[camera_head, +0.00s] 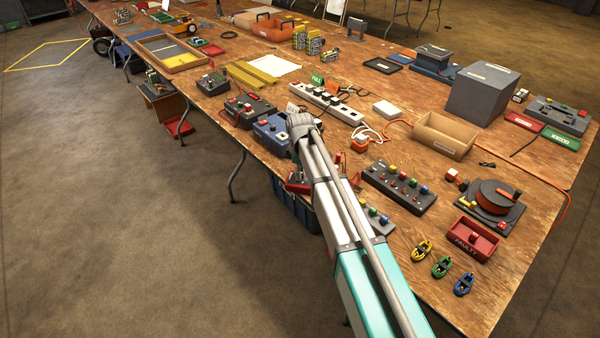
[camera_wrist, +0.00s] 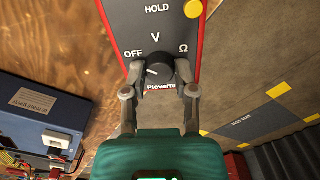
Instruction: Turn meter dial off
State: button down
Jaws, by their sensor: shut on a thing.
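The meter (camera_wrist: 150,18) shows in the wrist view as a dark grey face with red edges, marked HOLD, V, OFF and Ω, with a yellow button at its upper right. Its round black dial (camera_wrist: 157,72) sits below the V. A pale mark on the dial points left, toward the OFF side. My gripper (camera_wrist: 159,77) has one finger at each side of the dial and is shut on it. The lower part of the meter is hidden behind my gripper. In the head view my arm covers the gripper, and I cannot clearly make out the meter there.
A blue box with a label and leads (camera_wrist: 40,115) stands left in the wrist view. The floor with yellow patches (camera_wrist: 250,100) lies right, beyond the table edge. In the head view, button boxes (camera_head: 400,188) and a red FAULTY tray (camera_head: 474,240) stand right of my arm.

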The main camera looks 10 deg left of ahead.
jog(key=shift+n, duration=0.5)
jog(key=shift+c, duration=2)
grip_release()
jog(key=shift+m, duration=0.3)
